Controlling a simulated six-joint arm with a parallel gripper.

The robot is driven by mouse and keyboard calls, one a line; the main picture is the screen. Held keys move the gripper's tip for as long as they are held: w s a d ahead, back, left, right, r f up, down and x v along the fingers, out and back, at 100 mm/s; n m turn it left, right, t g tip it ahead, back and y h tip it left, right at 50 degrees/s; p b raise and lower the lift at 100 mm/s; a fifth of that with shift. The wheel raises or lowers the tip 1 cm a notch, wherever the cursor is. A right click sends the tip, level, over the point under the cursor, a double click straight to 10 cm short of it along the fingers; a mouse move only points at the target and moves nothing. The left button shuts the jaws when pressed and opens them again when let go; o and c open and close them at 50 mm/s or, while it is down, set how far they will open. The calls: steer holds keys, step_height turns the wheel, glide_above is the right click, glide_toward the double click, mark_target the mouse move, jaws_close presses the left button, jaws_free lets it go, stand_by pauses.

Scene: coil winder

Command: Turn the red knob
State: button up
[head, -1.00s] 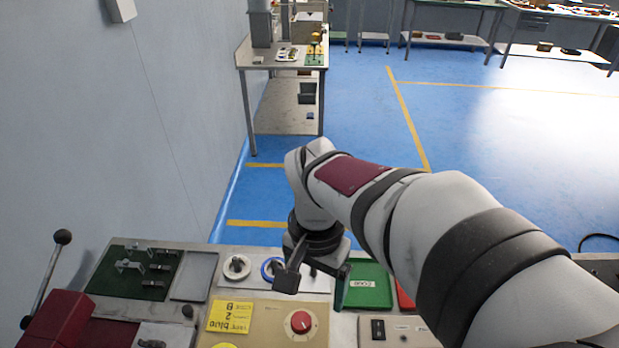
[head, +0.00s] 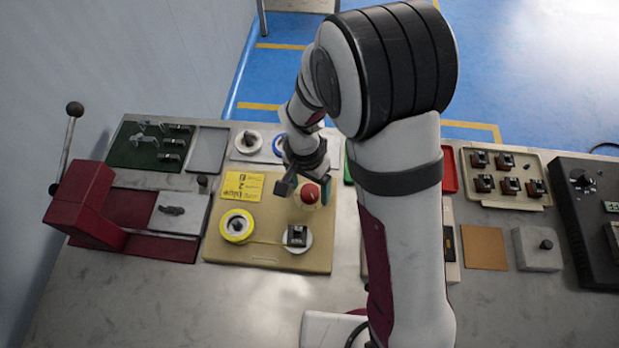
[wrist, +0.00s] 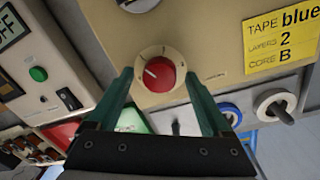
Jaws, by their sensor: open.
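The red knob (head: 310,193) stands on a beige panel (head: 265,255) in the head view, at the panel's upper right. In the wrist view the red knob (wrist: 160,74) has a white pointer line and a pale dial around it. My gripper (head: 297,189) is at the knob in the head view. In the wrist view its green fingers (wrist: 158,82) stand apart, one on each side of the knob, with visible gaps. The gripper is open and holds nothing. Exact finger height against the knob is hard to tell.
The panel also carries a yellow tape roll (head: 237,226), a coil part on a white disc (head: 297,238) and a yellow note (head: 243,186). A red lever press (head: 85,203) stands left. A tray with several small parts (head: 505,178) and a black box (head: 590,220) lie right.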

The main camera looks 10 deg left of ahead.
jaws_close()
stand_by(0.4)
steer(key=shift+n, duration=0.3)
steer(key=n, duration=0.5)
steer(key=shift+n, duration=0.3)
steer(key=n, duration=0.5)
steer(key=shift+n+t, duration=0.3)
jaws_free()
steer(key=shift+r, duration=0.1)
